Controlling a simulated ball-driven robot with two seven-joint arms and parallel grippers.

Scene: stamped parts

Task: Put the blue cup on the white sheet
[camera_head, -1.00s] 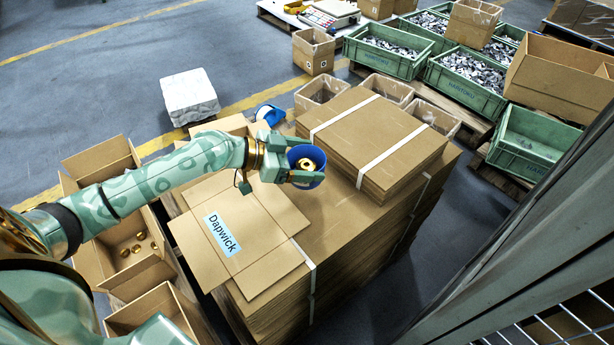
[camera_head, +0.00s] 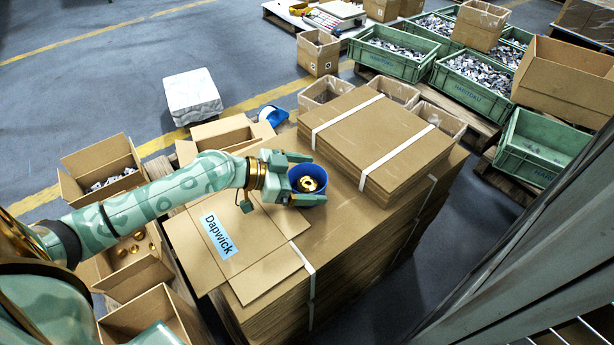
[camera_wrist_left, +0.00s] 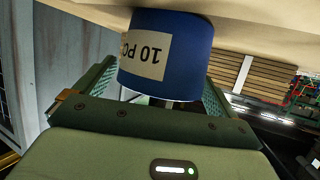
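The blue cup (camera_head: 323,186) stands upright on the cardboard stack (camera_head: 345,215), with gold-coloured parts inside. My left gripper (camera_head: 307,180) is around it, one finger on each side. The fingers are spread, and the far one looks slightly apart from the cup. In the left wrist view the cup (camera_wrist_left: 190,50) shows upside down with a "10 PC" label, its base against the cardboard, between the fingers. I cannot make out a flat white sheet for certain; a white-covered block (camera_head: 193,97) stands on the floor at the left. My right gripper is out of view.
A taller cardboard pile (camera_head: 380,140) with white straps stands just right of the cup. A flat carton with a "Dapwick" label (camera_head: 219,235) lies left of it. Open boxes (camera_head: 100,160) are at the left, green crates (camera_head: 465,85) at the back right.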

